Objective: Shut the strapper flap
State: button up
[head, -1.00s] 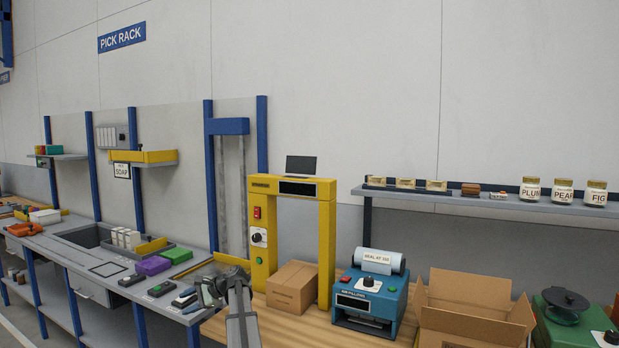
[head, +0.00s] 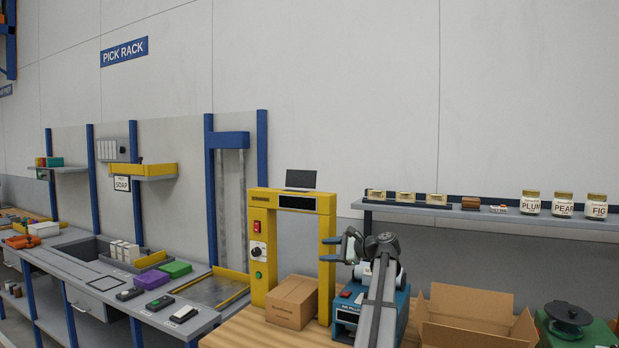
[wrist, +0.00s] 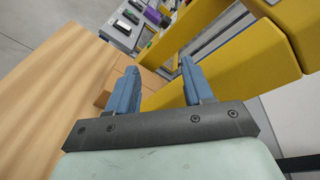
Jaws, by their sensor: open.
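The strapper (head: 258,245) is a yellow arch with a red switch, a dial and a green button on its left post. Its flap (head: 300,179) is a dark panel standing raised on top of the crossbar. My gripper (head: 326,249) is open and empty, just right of the strapper's right post, below the crossbar and well below the flap, its fingers pointing left. In the wrist view, my open fingers (wrist: 160,70) point toward the yellow frame (wrist: 225,65). The flap cannot be made out in the wrist view.
A closed carton (head: 290,302) sits under the arch on the wooden bench (head: 240,332). A blue sealing machine (head: 348,305) stands behind my arm. An open carton (head: 465,310) is to the right. A jar shelf (head: 480,213) hangs behind. Space above the flap is clear.

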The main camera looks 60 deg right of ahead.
jog(key=s+d+r+n+t+h, duration=0.1)
jog(key=s+d+r, duration=0.3)
jog(key=s+r, duration=0.5)
jog(key=s+d+r+t+h, duration=0.1)
jog(key=s+d+r, duration=0.3)
jog(key=s+r, duration=0.45)
jog(key=n+y, duration=0.3)
jog(key=n, duration=0.2)
send_near(310, 175)
jog(key=s+d+f, duration=0.1)
jog(key=s+d, duration=0.1)
jog(key=d, duration=0.1)
jog(key=shift+t, duration=0.3)
jog(key=w, duration=1.3)
jog(key=shift+w+a, duration=0.15)
jog(key=shift+w, duration=0.15)
jog(key=shift+c, duration=0.3)
grip_shut()
